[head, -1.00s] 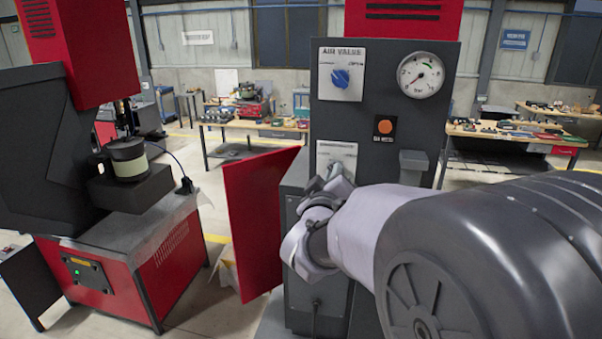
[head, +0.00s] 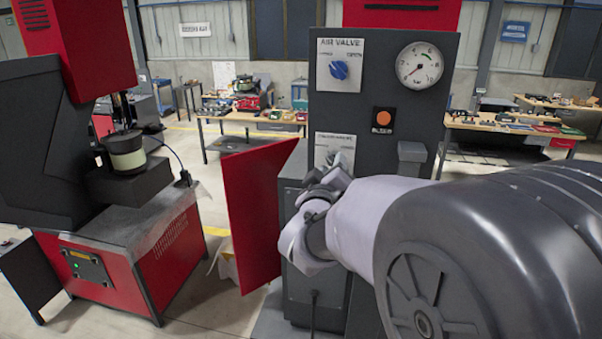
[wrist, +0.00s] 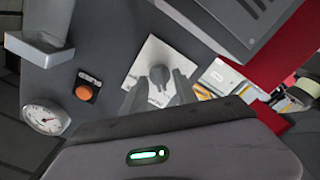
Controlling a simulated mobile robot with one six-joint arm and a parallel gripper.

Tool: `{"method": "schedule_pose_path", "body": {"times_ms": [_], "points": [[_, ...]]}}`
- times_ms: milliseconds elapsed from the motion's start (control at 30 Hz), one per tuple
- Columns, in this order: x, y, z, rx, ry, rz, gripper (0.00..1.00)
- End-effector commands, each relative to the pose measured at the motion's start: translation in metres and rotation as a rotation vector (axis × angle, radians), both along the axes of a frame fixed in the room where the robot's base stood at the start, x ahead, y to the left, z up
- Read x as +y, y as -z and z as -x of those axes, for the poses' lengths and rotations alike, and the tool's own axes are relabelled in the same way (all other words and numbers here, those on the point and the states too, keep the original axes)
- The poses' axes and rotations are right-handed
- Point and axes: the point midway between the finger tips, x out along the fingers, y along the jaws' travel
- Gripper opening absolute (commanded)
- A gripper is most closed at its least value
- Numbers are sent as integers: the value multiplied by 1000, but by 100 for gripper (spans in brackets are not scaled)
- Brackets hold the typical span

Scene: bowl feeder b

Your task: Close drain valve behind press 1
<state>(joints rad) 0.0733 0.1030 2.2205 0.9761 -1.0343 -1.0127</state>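A grey panel (head: 375,120) carries a lower white plate (head: 335,146) with an unreadable label, which my gripper partly covers. In the wrist view this plate (wrist: 138,68) bears a grey knob (wrist: 159,84). My gripper (head: 332,172) is in front of the lower plate. In the wrist view my gripper (wrist: 157,92) is open, with one finger on each side of the knob. I cannot tell whether the fingers touch it. Above, the air valve plate (head: 326,80) has a blue knob (head: 340,69).
An orange button (head: 383,117), a pressure gauge (head: 420,65) and a small grey box (head: 411,158) are on the same panel, right of the plates. An open red door (head: 260,210) stands left of my gripper. A red and black press (head: 120,235) stands farther left.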

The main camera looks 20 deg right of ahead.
Motion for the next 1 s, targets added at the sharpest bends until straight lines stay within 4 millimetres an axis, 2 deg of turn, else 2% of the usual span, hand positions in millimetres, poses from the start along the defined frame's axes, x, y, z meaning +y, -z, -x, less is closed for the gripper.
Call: {"method": "schedule_pose_path", "body": {"times_ms": [167, 400, 600, 733, 1000], "points": [[20, 1, 28, -2, -4, -1, 35], [66, 1, 95, -3, -7, -2, 35], [90, 2, 131, -3, -4, -1, 35], [95, 1, 141, -1, -1, -1, 35], [96, 1, 142, 0, -1, -1, 35]]}}
